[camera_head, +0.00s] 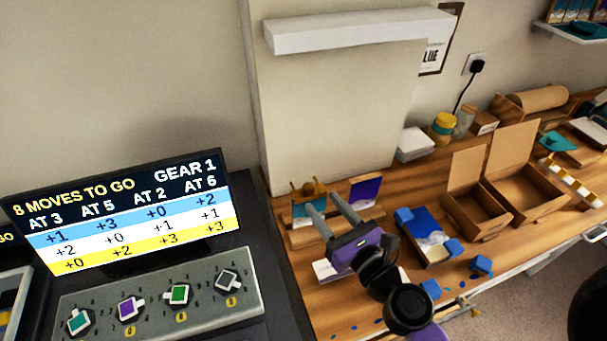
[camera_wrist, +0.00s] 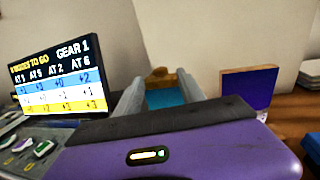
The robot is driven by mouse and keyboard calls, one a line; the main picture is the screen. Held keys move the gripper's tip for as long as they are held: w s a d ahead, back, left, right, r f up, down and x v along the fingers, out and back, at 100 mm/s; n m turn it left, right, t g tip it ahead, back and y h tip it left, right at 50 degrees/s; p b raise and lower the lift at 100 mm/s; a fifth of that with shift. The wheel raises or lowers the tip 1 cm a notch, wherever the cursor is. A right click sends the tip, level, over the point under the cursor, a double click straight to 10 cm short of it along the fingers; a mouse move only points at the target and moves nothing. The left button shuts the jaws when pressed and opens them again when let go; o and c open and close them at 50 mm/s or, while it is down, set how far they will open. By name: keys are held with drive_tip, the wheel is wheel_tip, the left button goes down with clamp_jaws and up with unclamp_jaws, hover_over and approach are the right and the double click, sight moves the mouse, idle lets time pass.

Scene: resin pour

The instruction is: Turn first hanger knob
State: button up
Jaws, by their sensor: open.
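A grey control panel (camera_head: 155,300) at lower left carries a row of knobs. From left to right they are a teal knob (camera_head: 79,321), a purple knob (camera_head: 130,308), a green knob (camera_head: 179,295) and a dark, pale-edged knob (camera_head: 228,280). No label shows which is the first hanger knob; teal is leftmost. The screen (camera_head: 120,208) behind reads "8 MOVES TO GO", "GEAR 1", "AT 3, AT 5, AT 2, AT 6", above rows of plus values. My gripper (camera_head: 321,200) is open and empty, right of the panel, above the wooden bench. In the wrist view, the green knob (camera_wrist: 43,148) shows at lower left.
A small stand with a teal picture (camera_head: 308,211) and a purple-faced panel (camera_head: 365,190) are near my gripper. Right of it are a blue-cornered picture box (camera_head: 428,232) and open cardboard boxes (camera_head: 525,190). A white shelf (camera_head: 355,30) juts from the wall above.

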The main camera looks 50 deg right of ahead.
sight(312, 191)
drive_tip(key=p+x, duration=0.3)
drive_tip(key=x, duration=0.4)
drive_tip(key=shift+w+d, duration=0.1)
drive_tip(key=shift+w, duration=0.2)
clamp_jaws()
